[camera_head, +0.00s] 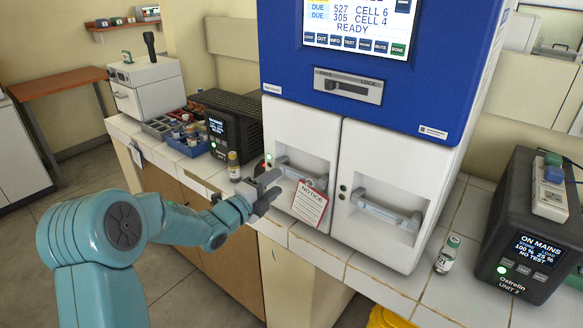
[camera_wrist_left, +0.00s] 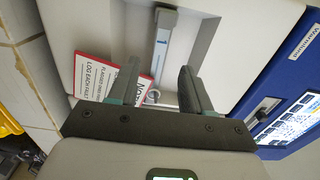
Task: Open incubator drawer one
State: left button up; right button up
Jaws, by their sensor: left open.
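The incubator (camera_head: 385,110) has a blue upper panel and two white drawer fronts side by side. The left drawer (camera_head: 300,130) has a grey bar handle (camera_head: 302,175) in a recess, with a red-and-white notice card (camera_head: 310,203) hanging at it. The right drawer (camera_head: 388,165) has a similar handle (camera_head: 386,212). Both drawers look shut. I cannot read which is numbered one. My left gripper (camera_head: 270,188) is open just in front of the left drawer's handle. In the left wrist view that handle (camera_wrist_left: 163,45) lies beyond and between the spread fingers (camera_wrist_left: 157,80); contact is not visible.
A small yellow-labelled vial (camera_head: 233,166) stands left of the gripper, near a black unit (camera_head: 235,130). A white vial (camera_head: 447,255) and a black power unit (camera_head: 530,235) stand at right. The tiled counter edge is narrow.

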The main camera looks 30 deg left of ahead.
aim_at(291, 173)
pick_arm(q)
jog(key=w, duration=0.2)
jog(key=w+p, duration=0.1)
jog(key=w, duration=0.4)
jog(key=shift+w+d+p, duration=0.1)
jog(key=shift+d+p, duration=0.25)
jog(key=shift+d, duration=0.05)
jog(key=shift+w+d, duration=0.15)
jog(key=shift+w, duration=0.15)
jog(key=shift+s, duration=0.1)
jog(key=c, duration=0.5)
grip_shut()
